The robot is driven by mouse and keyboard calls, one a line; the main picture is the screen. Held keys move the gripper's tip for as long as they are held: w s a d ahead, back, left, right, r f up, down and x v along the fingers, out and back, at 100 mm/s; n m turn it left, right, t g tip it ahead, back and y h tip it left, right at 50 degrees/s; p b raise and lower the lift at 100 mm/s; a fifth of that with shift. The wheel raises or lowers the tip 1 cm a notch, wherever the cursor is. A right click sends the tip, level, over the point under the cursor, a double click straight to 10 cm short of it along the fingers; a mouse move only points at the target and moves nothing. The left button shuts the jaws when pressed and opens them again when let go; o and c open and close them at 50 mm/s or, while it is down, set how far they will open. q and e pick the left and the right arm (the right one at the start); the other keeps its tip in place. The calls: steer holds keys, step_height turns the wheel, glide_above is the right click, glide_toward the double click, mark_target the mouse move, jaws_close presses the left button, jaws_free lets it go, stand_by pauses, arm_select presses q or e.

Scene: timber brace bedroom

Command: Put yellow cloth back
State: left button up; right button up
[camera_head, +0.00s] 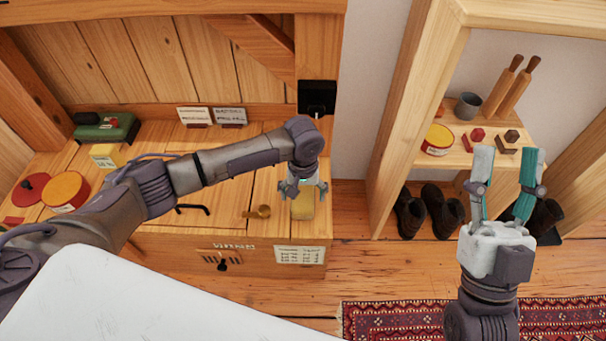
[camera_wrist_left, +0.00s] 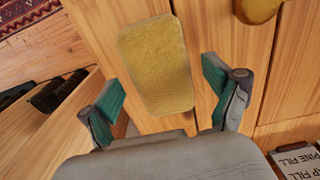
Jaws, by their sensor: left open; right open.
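The yellow cloth (camera_head: 303,208) lies flat on the wooden bench top, near its right front corner. It also shows in the left wrist view (camera_wrist_left: 157,65) as a rounded rectangle. My left gripper (camera_head: 305,189) is open above the cloth and partly covers it in the head view. In the left wrist view, the open left fingers (camera_wrist_left: 162,92) stand on either side of the cloth's near part, with no grip on it. My right gripper (camera_head: 507,156) is open and empty, in front of the shelf on the right.
The bench (camera_head: 235,185) holds a brass knob-like piece (camera_head: 258,212), a dark handle (camera_head: 192,208), a red-and-yellow round tin (camera_head: 66,192) and a green box (camera_head: 105,128). The shelf (camera_head: 440,160) holds a cup and small items, with boots below. A red rug (camera_head: 400,320) lies in front.

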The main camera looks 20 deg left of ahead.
mark_target(303, 195)
arm_select(q)
step_height(303, 195, up, 6)
steer(key=shift+f+p, duration=0.25)
steer(key=shift+p, duration=1)
step_height(303, 195, up, 3)
steer(key=shift+r+p, duration=0.1)
steer(key=shift+p, duration=0.6)
steer(key=s+d+r+m+t+h+p, duration=0.1)
steer(key=s+d+r+m+t+h, duration=0.1)
steer(key=s+d+m+t+h, duration=0.3)
steer(key=s+d+r+t+h, duration=0.1)
steer(key=s+d+r, duration=0.1)
steer(key=d, duration=0.6)
steer(key=s+a+r+t+y, duration=0.1)
steer(key=s+a+r+t, duration=0.1)
steer(key=a, duration=0.5)
steer(key=s+a+r+t+y, duration=0.2)
steer(key=a+r+t, duration=0.3)
steer(key=a+r, duration=0.1)
steer(key=shift+s+a+m, duration=0.3)
steer(key=shift+a+m, duration=0.1)
steer(key=shift+a, duration=0.1)
arm_select(e)
step_height(303, 195, down, 19)
steer(key=w+d+g+h, duration=0.2)
steer(key=g+h, duration=0.2)
steer(key=g, duration=0.9)
steer(key=shift+w+h, duration=0.35)
steer(key=shift+h, duration=0.05)
steer(key=shift+m, duration=0.3)
